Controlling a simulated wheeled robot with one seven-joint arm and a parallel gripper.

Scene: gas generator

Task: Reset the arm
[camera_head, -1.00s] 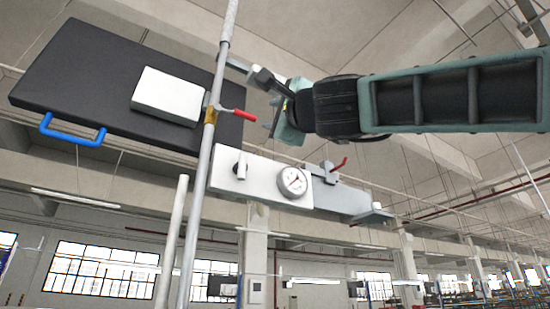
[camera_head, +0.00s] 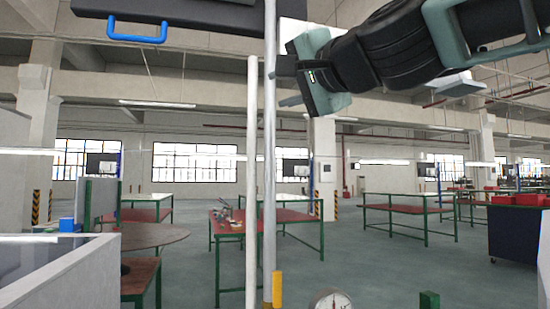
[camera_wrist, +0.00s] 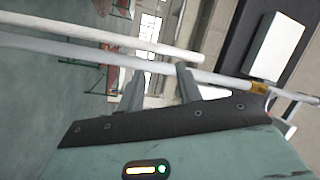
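My arm reaches in from the upper right of the head view, and my gripper (camera_head: 278,84) is close to an upright grey pipe (camera_head: 269,190). In the wrist view my gripper (camera_wrist: 160,72) shows two fingers apart with nothing held between them. The pipe (camera_wrist: 90,50) crosses just beyond the fingertips there; I cannot tell if they touch. A second, white pipe (camera_head: 252,190) stands to its left. A dark panel with a blue handle (camera_head: 138,36) is at the top of the head view.
A round gauge (camera_head: 330,300) and a yellow handle (camera_head: 277,289) show at the bottom. Red-topped workbenches (camera_head: 280,216) and a dark blue cabinet (camera_head: 515,238) stand farther back on open green floor. A glass-topped white case (camera_head: 85,275) is at lower left.

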